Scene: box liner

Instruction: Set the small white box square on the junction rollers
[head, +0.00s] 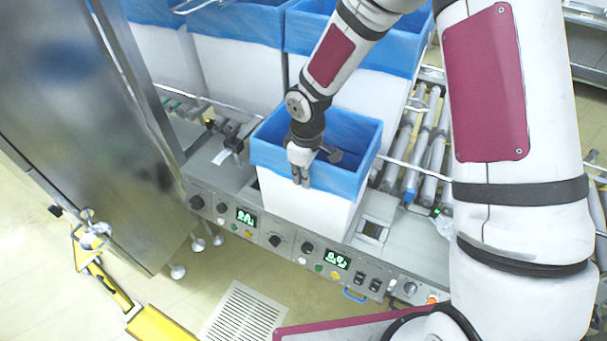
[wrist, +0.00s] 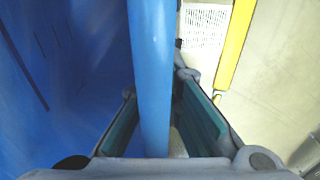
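The small white box (head: 297,205) stands upright at the front of the conveyor, with a blue liner (head: 335,179) folded over its rim. It sits behind the control panel, left of the bare rollers, and hides what is under it. My gripper (head: 301,178) points down at the box's front wall. In the wrist view, the blue-covered rim (wrist: 152,75) runs between my two teal-padded fingers (wrist: 160,100). One finger is on the inner side and one on the outer side. The fingertips close in on the wall, partly hidden by the rim.
Bare junction rollers (head: 412,150) lie right of the box, with a thin rail beside them. Larger blue-lined boxes (head: 238,72) stand close behind. A steel cabinet (head: 90,110) is at the left. The control panel (head: 300,248) runs along the front edge.

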